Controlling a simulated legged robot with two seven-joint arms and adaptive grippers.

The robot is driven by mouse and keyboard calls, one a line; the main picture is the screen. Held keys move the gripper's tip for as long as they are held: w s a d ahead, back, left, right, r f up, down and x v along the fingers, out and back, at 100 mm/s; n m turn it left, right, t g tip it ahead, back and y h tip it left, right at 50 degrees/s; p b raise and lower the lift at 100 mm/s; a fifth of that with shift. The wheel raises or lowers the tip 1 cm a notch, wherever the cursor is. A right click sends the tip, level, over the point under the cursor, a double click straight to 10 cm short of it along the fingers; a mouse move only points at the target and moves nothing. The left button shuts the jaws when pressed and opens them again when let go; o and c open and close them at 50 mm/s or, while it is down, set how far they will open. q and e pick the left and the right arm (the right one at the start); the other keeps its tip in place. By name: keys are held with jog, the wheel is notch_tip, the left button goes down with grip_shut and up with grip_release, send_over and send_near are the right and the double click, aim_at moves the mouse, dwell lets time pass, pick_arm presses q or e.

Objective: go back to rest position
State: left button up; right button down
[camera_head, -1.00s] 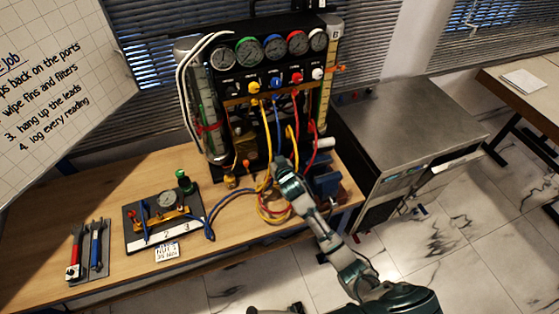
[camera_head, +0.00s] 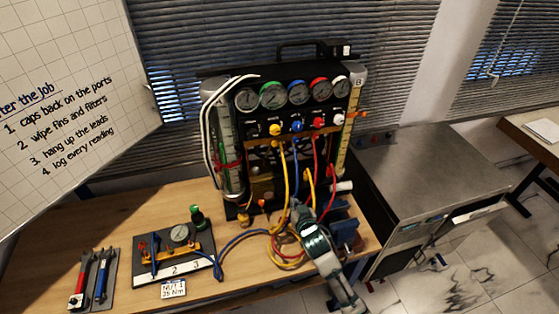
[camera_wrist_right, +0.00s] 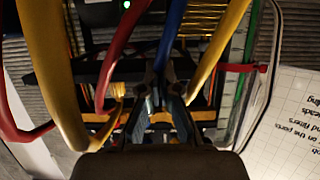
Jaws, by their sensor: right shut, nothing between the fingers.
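My right gripper (camera_head: 297,208) is at the lower front of the gauge rig (camera_head: 283,112), among the hanging hoses. In the right wrist view its two fingers (camera_wrist_right: 163,95) point at the rig and look close together, with nothing held. The blue hose (camera_head: 296,160) hangs just above the fingertips, and it also shows in the wrist view (camera_wrist_right: 170,35). Yellow (camera_head: 284,165) and red (camera_head: 317,160) hoses hang on either side. I cannot tell whether the gripper touches any hose. My left gripper is not in view.
The wooden bench (camera_head: 235,293) holds a gauge manifold block (camera_head: 175,250) and red and blue tools (camera_head: 93,278) at left. Coiled hoses lie beside my right arm. A blue vise (camera_head: 345,230) stands right of it. A metal cabinet (camera_head: 430,175) is further right.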

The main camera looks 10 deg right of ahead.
jog(key=s+d+f+g, duration=0.2)
jog(key=s+f+g, duration=0.3)
jog(key=s+f, duration=0.85)
jog(key=s+f+n+g, duration=0.1)
jog(key=s+f+g, duration=0.15)
jog(key=s, duration=0.95)
jog(key=s+f+n+g, duration=0.1)
jog(key=s+g, duration=0.3)
jog(key=s, duration=0.8)
notch_tip(320, 180, down, 26)
jog(key=s+d+f+g, duration=0.2)
jog(key=s+d+f, duration=0.1)
jog(key=s+f, duration=1.3)
jog(key=shift+s+d+f+h, duration=0.15)
jog(key=shift+s+h, duration=0.15)
jog(key=shift+s, duration=0.9)
